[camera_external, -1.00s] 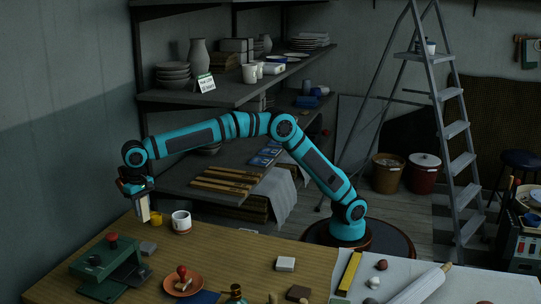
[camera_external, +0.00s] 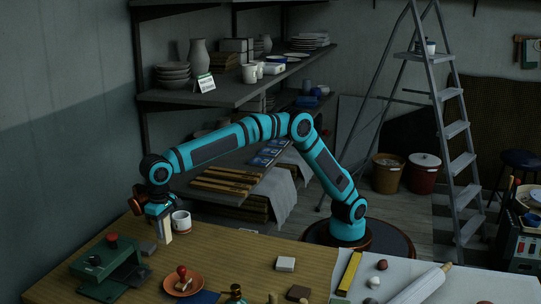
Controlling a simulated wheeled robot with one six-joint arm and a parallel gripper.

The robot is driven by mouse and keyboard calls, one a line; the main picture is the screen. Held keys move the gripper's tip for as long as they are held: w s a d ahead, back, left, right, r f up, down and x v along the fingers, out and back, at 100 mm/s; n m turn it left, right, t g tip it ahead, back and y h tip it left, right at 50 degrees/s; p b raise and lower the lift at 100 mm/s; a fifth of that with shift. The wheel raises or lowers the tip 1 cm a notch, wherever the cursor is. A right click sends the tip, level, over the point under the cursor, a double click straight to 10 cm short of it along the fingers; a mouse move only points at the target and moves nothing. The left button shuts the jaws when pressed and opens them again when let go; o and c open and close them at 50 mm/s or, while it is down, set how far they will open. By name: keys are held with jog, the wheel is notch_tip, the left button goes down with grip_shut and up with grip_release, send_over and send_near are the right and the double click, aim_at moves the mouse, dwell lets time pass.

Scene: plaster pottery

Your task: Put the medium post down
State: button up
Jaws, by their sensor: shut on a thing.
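My gripper (camera_external: 160,222) points down over the far left part of the wooden table. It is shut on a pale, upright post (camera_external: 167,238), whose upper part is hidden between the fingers. The post's lower end is close to the tabletop, but I cannot tell whether it touches. The post is just in front and left of a white mug (camera_external: 182,222) with a brownish base.
A small grey block (camera_external: 148,248) lies left of the post. A green press with a red knob (camera_external: 112,237) stands further left. An orange dish (camera_external: 184,284) with a red-knobbed stamp lies in front. Bare wooden tabletop (camera_external: 230,255) lies to the right.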

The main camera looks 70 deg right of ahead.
jog(key=shift+f, duration=4.2)
jog(key=shift+f, duration=0.1)
jog(key=o, duration=1.1)
notch_tip(320, 180, up, 12)
jog(key=shift+w+f, duration=0.1)
jog(key=shift+f, duration=0.05)
jog(key=shift+r, duration=0.25)
